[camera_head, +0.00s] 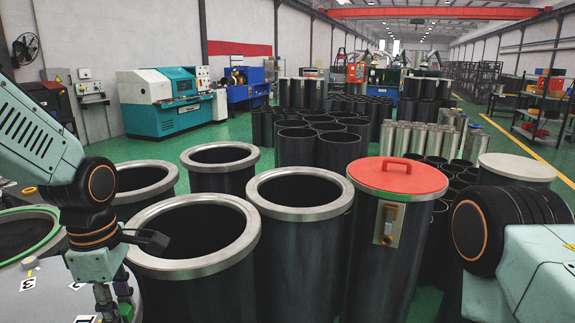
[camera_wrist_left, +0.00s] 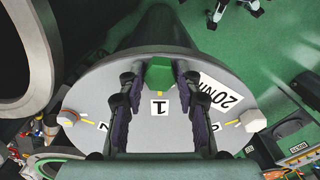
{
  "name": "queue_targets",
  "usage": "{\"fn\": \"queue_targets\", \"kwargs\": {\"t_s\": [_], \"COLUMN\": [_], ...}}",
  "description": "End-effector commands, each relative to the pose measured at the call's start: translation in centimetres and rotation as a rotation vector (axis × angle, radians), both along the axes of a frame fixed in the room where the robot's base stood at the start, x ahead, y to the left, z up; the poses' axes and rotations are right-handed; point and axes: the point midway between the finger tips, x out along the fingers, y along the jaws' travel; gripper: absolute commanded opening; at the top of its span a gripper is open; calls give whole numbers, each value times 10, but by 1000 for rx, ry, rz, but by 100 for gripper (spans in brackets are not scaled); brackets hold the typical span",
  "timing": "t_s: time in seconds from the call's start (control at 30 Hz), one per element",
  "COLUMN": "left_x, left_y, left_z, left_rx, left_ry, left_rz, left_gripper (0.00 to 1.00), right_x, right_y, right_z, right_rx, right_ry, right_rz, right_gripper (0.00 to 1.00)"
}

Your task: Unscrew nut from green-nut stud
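The green hex nut (camera_wrist_left: 160,73) sits near the far rim of a grey round flange, above a label "1", in the left wrist view. My left gripper (camera_wrist_left: 159,80) is open, its two dark fingers on either side of the nut with gaps visible. Whether the fingers are down at nut height is hard to tell. In the head view my left gripper (camera_head: 113,296) points down over the flange (camera_head: 50,300) at the lower left, and the nut is barely visible there. My right arm shows at the right edge; its gripper is out of view.
White nuts stand at the flange's left (camera_wrist_left: 67,118) and right (camera_wrist_left: 253,120), and a "20Nm" label (camera_wrist_left: 220,92) lies on it. Open dark cylinders with metal rims (camera_head: 195,262) stand beside my left arm. A cylinder with a red handled lid (camera_head: 398,178) stands right of centre.

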Motion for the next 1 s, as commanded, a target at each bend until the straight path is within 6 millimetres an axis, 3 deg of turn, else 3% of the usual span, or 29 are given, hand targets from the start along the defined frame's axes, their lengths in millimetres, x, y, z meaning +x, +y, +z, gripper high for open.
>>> {"fn": "queue_targets", "kwargs": {"t_s": [0.23, 1.0], "left_x": [-2, 1], "left_y": [0, 1], "left_z": [-2, -1], "left_rx": [-1, 0], "left_ry": [7, 3], "left_rz": [-1, -2], "left_gripper": [52, 52], "right_x": [0, 0], "right_y": [0, 0], "right_z": [0, 6], "right_rx": [0, 0], "right_ry": [0, 0], "right_rz": [0, 0], "right_gripper": [40, 40]}}
